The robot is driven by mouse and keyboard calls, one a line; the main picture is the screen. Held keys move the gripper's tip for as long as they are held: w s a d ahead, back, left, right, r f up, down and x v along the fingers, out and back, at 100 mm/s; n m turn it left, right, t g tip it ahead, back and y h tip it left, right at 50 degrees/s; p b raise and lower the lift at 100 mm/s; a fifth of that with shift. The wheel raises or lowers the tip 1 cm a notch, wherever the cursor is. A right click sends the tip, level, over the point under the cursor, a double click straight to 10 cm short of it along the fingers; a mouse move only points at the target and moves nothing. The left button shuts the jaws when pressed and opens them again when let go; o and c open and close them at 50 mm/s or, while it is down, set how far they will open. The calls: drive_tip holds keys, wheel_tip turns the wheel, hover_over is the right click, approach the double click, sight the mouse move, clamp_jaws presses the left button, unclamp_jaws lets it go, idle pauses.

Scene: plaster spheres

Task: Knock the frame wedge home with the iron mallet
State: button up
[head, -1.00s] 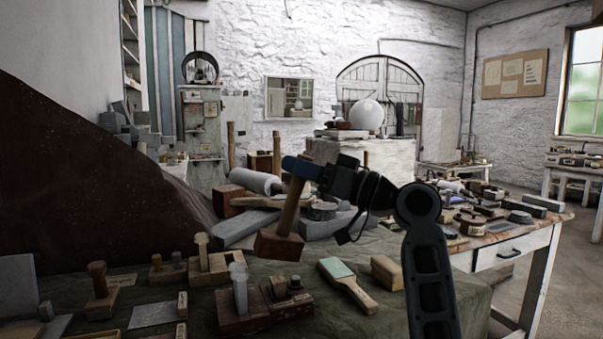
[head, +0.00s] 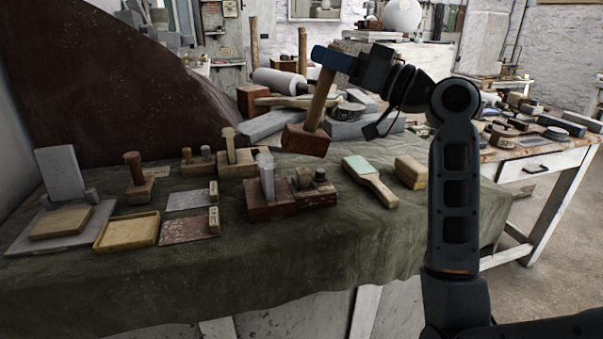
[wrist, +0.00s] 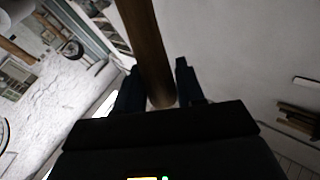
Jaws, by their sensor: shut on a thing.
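My gripper (head: 332,59) is shut on the wooden handle of a mallet (head: 318,100) near its top end. The mallet hangs slightly tilted, with its reddish-brown block head (head: 306,141) at the bottom, over the covered bench. In the wrist view the brown handle (wrist: 148,45) runs between the two dark fingers. Below and left of the head, a grey upright piece (head: 266,178) stands in a dark brown block (head: 268,206). Behind it a light wooden peg (head: 229,143) stands up from a tan wooden frame (head: 240,167). I cannot tell which upright is the frame wedge.
A wooden tray (head: 126,232), flat plates and a brown-handled stamp (head: 137,176) lie to the left. A green-topped paddle (head: 370,181) and a tan block (head: 411,172) lie to the right. Grey slabs and a white roller (head: 279,82) are behind. The bench's front strip is clear.

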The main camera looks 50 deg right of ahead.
sight(331, 84)
wheel_tip(331, 84, down, 4)
drive_tip(key=b, duration=0.3)
drive_tip(key=shift+f, duration=0.1)
drive_tip(key=shift+r+p, duration=1.5)
drive_tip(key=shift+r, duration=0.85)
drive_tip(key=shift+f, duration=0.2)
wheel_tip(331, 84, down, 4)
drive_tip(key=b, duration=0.4)
drive_tip(key=shift+f, duration=0.2)
drive_tip(key=shift+a+r+p, duration=0.1)
drive_tip(key=shift+r+p, duration=1.25)
drive_tip(key=shift+r, duration=0.85)
